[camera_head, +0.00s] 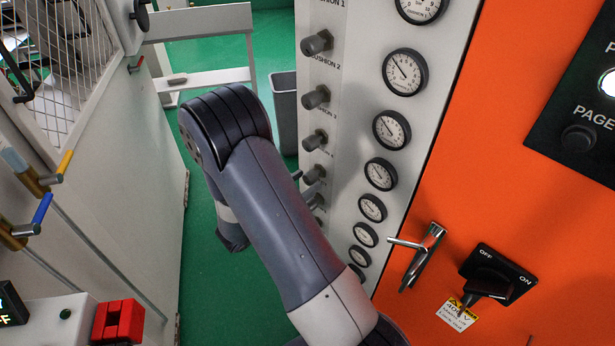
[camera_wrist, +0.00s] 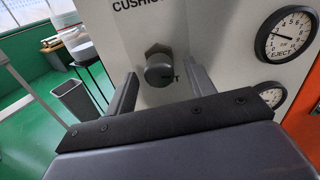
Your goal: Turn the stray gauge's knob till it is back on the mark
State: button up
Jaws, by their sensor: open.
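In the wrist view, a dark round knob (camera_wrist: 159,71) on a hex-shaped base sticks out of the pale panel. My gripper (camera_wrist: 160,84) is open, with one finger on each side of this knob; I cannot tell whether either finger touches it. A round gauge labelled EJECT (camera_wrist: 288,34) is to the right, its needle pointing left and slightly up. In the head view, my arm hides most of my gripper near the lower knobs. Several gauges, such as this one (camera_head: 392,130), run down the panel beside the knobs. I cannot tell which gauge is stray.
The knob column includes an upper knob (camera_head: 316,43) and one below it (camera_head: 316,97). A metal handle (camera_head: 421,256) and a black OFF/ON switch (camera_head: 490,283) are on the orange face at right. A grey bin (camera_head: 285,110) stands on the green floor.

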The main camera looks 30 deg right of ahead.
jog(key=shift+x, duration=0.9)
jog(key=c, duration=1)
jog(key=shift+f+b, duration=0.1)
jog(key=shift+b, duration=0.2)
